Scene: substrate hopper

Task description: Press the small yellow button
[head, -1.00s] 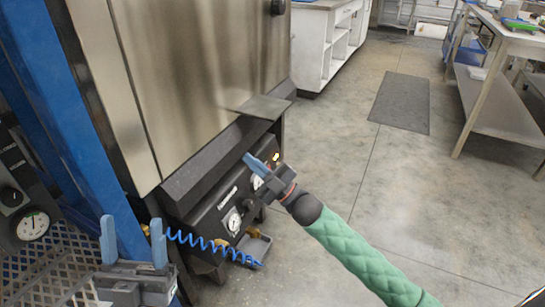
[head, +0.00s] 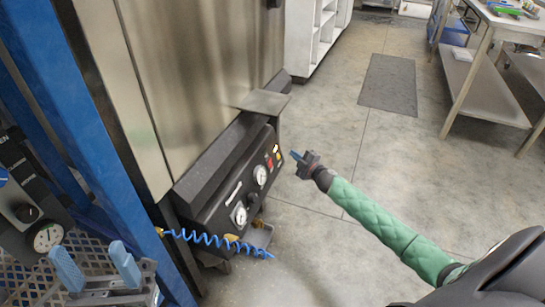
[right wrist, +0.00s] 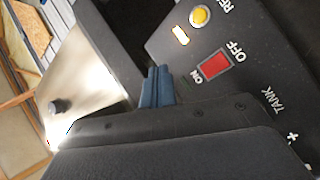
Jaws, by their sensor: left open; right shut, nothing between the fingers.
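The small round yellow button (right wrist: 200,16) is on a black control panel (right wrist: 255,70), at the top of the right wrist view. A lit amber indicator (right wrist: 180,35) and a red ON/OFF switch (right wrist: 215,64) are beside it. In the head view the panel (head: 225,205) faces right below a steel hopper; the button is too small to make out surely there. My right gripper (head: 294,156) is shut and empty, just right of the panel's far end; its blue fingertips (right wrist: 157,86) appear apart from the button. My left gripper (head: 95,268) is open and empty at lower left.
A steel hopper body (head: 200,70) with a protruding ledge (head: 262,102) stands above the panel. Two gauges (head: 238,215) and a coiled blue hose (head: 215,240) are on or near the panel front. Blue uprights (head: 120,190) stand at left.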

